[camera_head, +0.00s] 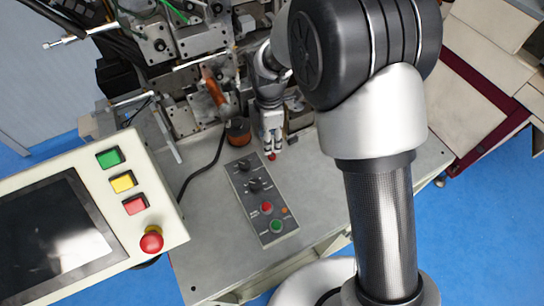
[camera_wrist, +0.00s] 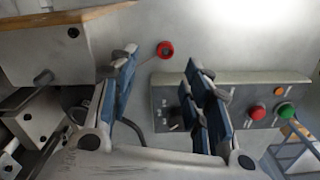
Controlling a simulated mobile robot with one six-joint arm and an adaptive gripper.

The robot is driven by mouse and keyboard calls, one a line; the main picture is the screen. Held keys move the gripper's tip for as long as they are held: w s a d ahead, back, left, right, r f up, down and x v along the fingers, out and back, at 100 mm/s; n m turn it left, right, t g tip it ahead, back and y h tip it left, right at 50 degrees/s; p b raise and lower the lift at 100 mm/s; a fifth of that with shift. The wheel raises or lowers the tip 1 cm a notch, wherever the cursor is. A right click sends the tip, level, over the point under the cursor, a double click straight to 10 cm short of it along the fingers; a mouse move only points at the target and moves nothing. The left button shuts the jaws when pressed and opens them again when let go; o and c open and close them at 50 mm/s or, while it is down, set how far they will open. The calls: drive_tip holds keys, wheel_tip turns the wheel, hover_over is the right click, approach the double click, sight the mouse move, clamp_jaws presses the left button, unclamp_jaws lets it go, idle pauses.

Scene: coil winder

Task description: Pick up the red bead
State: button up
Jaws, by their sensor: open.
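The red bead (camera_head: 272,156) lies on the grey machine table, just beyond the tips of my gripper (camera_head: 272,146) in the head view. In the wrist view the red bead (camera_wrist: 165,50) looks like a small round ring with a dark centre. My gripper (camera_wrist: 160,65) is open there, with blue-lined fingers well apart and nothing between them. The bead shows in the gap between the fingertips, slightly beyond them, and does not appear to be touched.
A control panel (camera_head: 262,200) with knobs and buttons stands close to the bead; it also shows in the wrist view (camera_wrist: 235,100). A copper-coloured spool (camera_head: 238,131) and the winder mechanism are behind. A touchscreen console (camera_head: 85,225) is at left. Bare table (camera_head: 330,170) lies to the right.

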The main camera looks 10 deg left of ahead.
sight(272, 155)
drive_tip(key=shift+f, duration=0.85)
drive_tip(key=f, duration=0.2)
drive_tip(key=f+b, duration=0.1)
drive_tip(key=f, duration=0.1)
drive_tip(key=shift+s+d, duration=0.3)
drive_tip(key=shift+d, duration=0.05)
drive_tip(key=shift+f, duration=0.65)
drive_tip(key=shift+c, duration=0.3)
drive_tip(key=c, duration=0.7)
